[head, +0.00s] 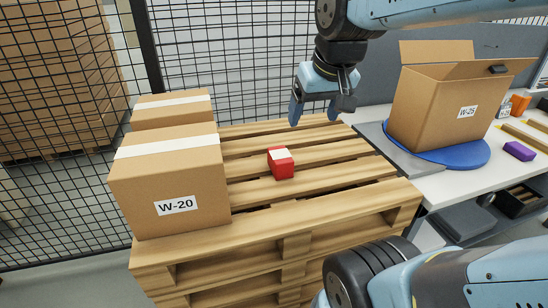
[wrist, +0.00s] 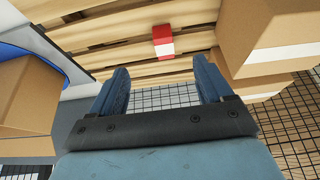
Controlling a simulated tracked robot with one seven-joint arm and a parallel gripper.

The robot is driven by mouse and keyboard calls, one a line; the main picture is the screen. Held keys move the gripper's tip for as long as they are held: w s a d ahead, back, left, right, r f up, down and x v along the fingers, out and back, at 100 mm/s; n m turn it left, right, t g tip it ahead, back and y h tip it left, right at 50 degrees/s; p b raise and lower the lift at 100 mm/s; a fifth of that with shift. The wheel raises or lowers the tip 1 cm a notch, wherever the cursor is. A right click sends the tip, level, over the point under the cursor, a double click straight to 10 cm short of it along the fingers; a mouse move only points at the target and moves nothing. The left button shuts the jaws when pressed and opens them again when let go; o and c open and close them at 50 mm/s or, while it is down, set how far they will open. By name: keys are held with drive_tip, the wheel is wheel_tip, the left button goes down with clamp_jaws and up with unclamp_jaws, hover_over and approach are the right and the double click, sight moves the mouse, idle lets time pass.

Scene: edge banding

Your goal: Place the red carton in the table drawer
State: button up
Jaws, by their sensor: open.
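The red carton (head: 281,163) is a small red box with a white label on top. It sits on the slats of the wooden pallet (head: 330,155), to the right of the W-20 box. In the wrist view the red carton (wrist: 163,42) shows beyond the fingertips, roughly midway between them. My gripper (head: 322,110) is open and empty, above the pallet's far right part, apart from the carton. Its two blue fingers (wrist: 164,82) also show spread in the wrist view.
A W-20 box (head: 170,190) and another box (head: 172,106) stand on the pallet's left. To the right, a white table (head: 470,190) bears an open W-25 box (head: 433,105) on a blue disc, and a purple block (head: 519,151). A wire fence (head: 230,60) stands behind.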

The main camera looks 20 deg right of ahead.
drive_tip(key=shift+o, duration=1.1)
drive_tip(key=w+f+g, duration=0.2)
drive_tip(key=w+f, duration=0.1)
drive_tip(key=w, duration=0.7)
drive_tip(key=shift+w, duration=0.15)
drive_tip(key=g, duration=0.3)
hover_over(280, 154)
wheel_tip(280, 154, down, 8)
wheel_tip(280, 154, down, 14)
drive_tip(key=shift+f, duration=0.15)
drive_tip(key=shift+c, duration=0.2)
drive_tip(key=c, duration=1.2)
